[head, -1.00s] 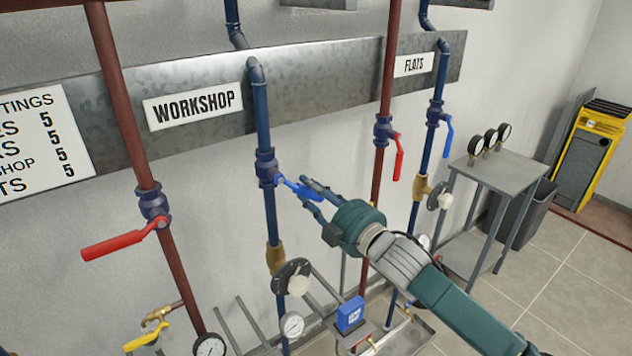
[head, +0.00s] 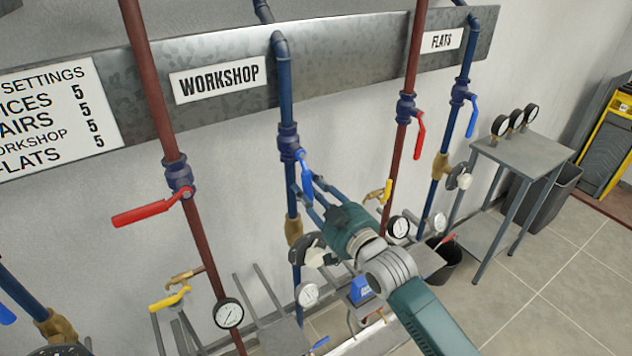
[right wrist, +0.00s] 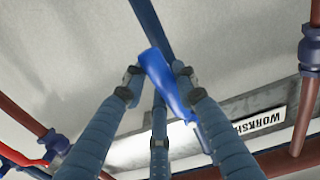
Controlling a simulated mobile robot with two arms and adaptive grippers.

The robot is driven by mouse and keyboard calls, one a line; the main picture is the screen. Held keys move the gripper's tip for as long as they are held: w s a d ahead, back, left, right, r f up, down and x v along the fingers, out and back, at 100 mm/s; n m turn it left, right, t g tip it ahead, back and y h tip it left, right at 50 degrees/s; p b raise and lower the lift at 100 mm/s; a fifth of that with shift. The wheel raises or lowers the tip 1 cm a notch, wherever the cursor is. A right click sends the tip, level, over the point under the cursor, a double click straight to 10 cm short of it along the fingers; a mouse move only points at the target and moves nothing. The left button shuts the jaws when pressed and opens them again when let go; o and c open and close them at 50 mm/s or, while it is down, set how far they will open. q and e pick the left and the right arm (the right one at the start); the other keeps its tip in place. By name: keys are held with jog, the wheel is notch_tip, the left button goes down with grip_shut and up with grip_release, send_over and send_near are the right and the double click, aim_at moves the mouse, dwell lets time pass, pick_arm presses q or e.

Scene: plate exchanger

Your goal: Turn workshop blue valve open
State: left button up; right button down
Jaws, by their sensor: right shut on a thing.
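The workshop blue valve (head: 289,142) sits on the blue pipe below the WORKSHOP sign (head: 217,80). Its blue lever (head: 306,172) hangs almost straight down beside the pipe, its lower end slightly to the right. My right gripper (head: 308,187) is shut on the lower part of this lever. In the right wrist view the blue lever (right wrist: 163,78) lies between the fingertips (right wrist: 156,74), with the blue pipe behind it. The fingers hide part of the pipe below the valve. My left gripper is not in view.
A red lever (head: 147,213) sticks out left from the red pipe on the left. On the right, a red lever (head: 419,137) and a FLATS blue lever (head: 472,117) hang down. Gauges and a small table (head: 530,150) stand nearby.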

jog(key=shift+s+a+f+m, duration=0.15)
jog(key=shift+s+a+m, duration=0.1)
jog(key=shift+m, duration=0.25)
jog(key=c, duration=1.3)
grip_release()
jog(key=v, duration=1.2)
jog(key=shift+a, duration=0.1)
